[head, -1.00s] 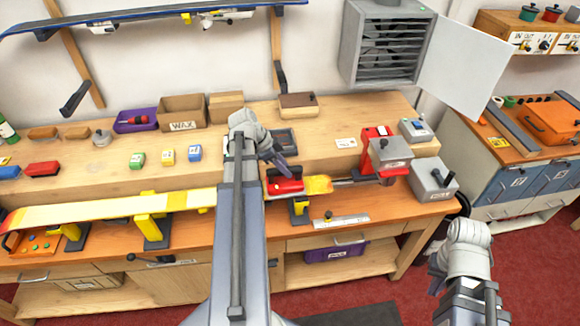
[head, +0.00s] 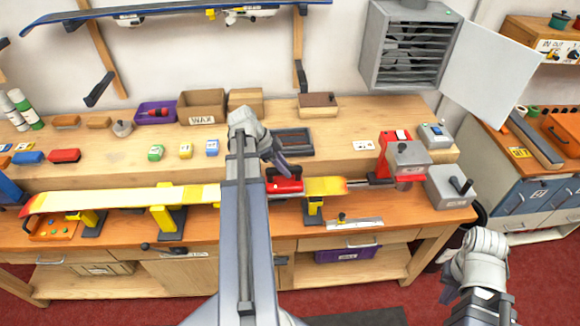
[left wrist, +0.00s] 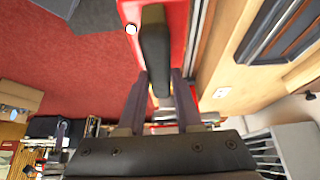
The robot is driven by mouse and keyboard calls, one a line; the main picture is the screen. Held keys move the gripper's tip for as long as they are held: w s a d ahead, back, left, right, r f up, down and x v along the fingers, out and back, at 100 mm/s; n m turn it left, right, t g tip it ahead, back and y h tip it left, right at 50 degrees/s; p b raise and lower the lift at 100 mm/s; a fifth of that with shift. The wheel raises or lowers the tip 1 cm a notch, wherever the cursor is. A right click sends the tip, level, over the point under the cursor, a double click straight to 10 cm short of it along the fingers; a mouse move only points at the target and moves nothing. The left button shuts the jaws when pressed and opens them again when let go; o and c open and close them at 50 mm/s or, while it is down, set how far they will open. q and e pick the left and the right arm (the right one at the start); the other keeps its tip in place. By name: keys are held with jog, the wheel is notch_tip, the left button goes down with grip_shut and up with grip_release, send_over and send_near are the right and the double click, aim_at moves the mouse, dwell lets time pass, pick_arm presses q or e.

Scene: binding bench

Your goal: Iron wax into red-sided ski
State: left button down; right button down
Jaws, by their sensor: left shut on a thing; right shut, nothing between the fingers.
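The ski (head: 135,199) lies base up, lengthwise on yellow supports along the bench. Its base is yellow and cream, with reddish colour along the edge at the left tip. My left gripper (head: 286,170) is shut on the black handle of the red iron (head: 284,185), which sits over the ski near its right end. The iron (left wrist: 185,40) and its handle (left wrist: 155,50) also show between the fingers in the left wrist view. Whether its sole touches the ski cannot be told. My left arm hides part of the ski. My right gripper (head: 452,296) is shut and empty, low at the right.
A red and grey device (head: 405,155) and a grey box (head: 450,186) stand beyond the ski's right end. A steel scraper-like bar (head: 354,224) lies in front.

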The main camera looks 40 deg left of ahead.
aim_at(274, 169)
pick_arm(q)
jog(key=shift+s+a, duration=0.1)
jog(key=shift+s, duration=0.05)
jog(key=shift+s+a+f, duration=0.1)
jog(key=shift+s+a, duration=0.85)
jog(key=shift+s, duration=0.1)
jog(key=shift+s+a, duration=0.1)
jog(key=shift+s, duration=0.1)
jog(key=shift+s+a, duration=1.1)
jog(key=shift+s, duration=0.15)
jog(key=shift+w+d, duration=0.1)
jog(key=shift+w+d, duration=1.05)
jog(key=shift+w, duration=0.1)
